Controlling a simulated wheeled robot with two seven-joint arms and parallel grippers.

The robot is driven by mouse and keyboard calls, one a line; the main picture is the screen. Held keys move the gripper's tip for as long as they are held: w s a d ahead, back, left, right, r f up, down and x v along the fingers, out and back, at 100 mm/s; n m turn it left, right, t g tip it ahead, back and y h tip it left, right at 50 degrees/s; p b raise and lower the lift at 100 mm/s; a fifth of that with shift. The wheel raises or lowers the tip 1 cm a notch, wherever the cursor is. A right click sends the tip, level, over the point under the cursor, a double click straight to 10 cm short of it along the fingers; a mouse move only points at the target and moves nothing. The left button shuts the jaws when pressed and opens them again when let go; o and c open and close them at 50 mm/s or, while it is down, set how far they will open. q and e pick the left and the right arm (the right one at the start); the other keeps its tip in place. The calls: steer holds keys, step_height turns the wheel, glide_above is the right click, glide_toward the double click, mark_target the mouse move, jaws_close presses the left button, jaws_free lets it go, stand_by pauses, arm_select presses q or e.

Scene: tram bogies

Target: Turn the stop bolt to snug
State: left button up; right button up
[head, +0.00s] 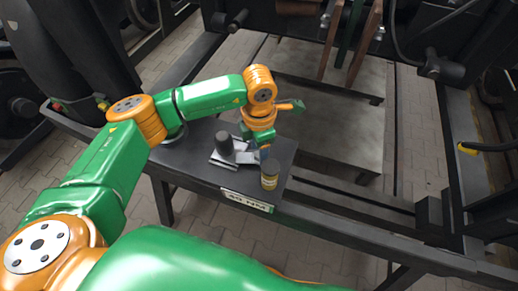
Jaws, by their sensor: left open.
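My left arm comes in from the left and bends over a dark bench plate (201,161). My left gripper (262,151) hangs pointing down over the plate's right part and is open. Its fingertips are small and partly hidden by the wrist. I cannot pick out the stop bolt for certain. A dark upright cylinder (224,144) stands left of the gripper, beside flat silver metal pieces (222,160). A small amber container (269,181) stands just below the gripper in the picture; whether they touch is unclear. My right gripper is not in view.
A white label (247,201) is on the plate's front edge. Long dark frame beams (345,212) run right from the bench. Hanging plates (354,38) and cables are at the back. A grey slab (335,120) lies lower behind the bench. Paving shows around it.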

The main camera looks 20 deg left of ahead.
arm_select(q)
step_height(320, 180, up, 6)
steer(key=shift+r+b, duration=0.1)
steer(key=shift+b, duration=0.75)
steer(key=shift+r, duration=0.4)
